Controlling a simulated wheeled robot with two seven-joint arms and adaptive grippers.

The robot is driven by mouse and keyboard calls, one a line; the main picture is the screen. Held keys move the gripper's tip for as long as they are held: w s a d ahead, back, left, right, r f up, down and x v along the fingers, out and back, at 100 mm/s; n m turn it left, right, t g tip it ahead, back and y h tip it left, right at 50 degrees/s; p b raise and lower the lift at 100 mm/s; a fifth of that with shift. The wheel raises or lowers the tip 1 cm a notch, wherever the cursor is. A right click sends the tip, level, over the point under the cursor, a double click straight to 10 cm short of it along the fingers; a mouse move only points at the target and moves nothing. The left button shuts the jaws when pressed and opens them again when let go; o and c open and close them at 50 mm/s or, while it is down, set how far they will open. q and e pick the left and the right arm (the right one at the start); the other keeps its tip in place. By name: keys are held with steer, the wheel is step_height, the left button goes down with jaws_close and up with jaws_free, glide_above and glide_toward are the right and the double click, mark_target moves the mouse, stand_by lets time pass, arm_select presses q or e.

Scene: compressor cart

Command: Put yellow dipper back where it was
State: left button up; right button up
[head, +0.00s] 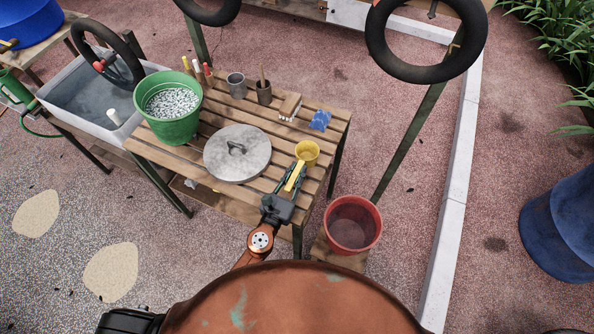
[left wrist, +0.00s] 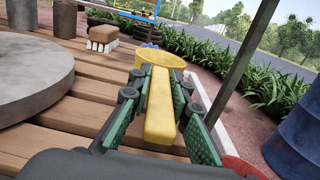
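The yellow dipper (head: 307,153) is at the right front part of the slatted wooden table, with its cup away from me and its handle toward me. In the left wrist view the dipper's handle (left wrist: 160,118) runs straight between the green fingers. My left gripper (head: 292,181) has its fingers on both sides of the handle, and the tips look closed in against it near the cup. I cannot tell whether the cup rests on the slats or is just above them. My right gripper is not in view.
A round grey lid (head: 237,153) lies left of the dipper, with a green bucket (head: 168,128) of pale pieces beyond. A red bucket (head: 352,224) stands right of the table, near a green post (head: 408,145).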

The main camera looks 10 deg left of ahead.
mark_target(287, 191)
arm_select(q)
steer(key=o, duration=0.3)
steer(key=shift+o, duration=0.2)
steer(key=shift+r, duration=0.15)
steer(key=shift+s, duration=0.2)
steer(key=b+v, duration=0.1)
steer(key=v, duration=0.9)
steer(key=shift+s+a+b, duration=0.2)
steer(key=shift+s+b, duration=0.1)
steer(key=shift+b, duration=0.1)
steer(key=shift+s+a, duration=0.15)
steer(key=shift+s, duration=0.35)
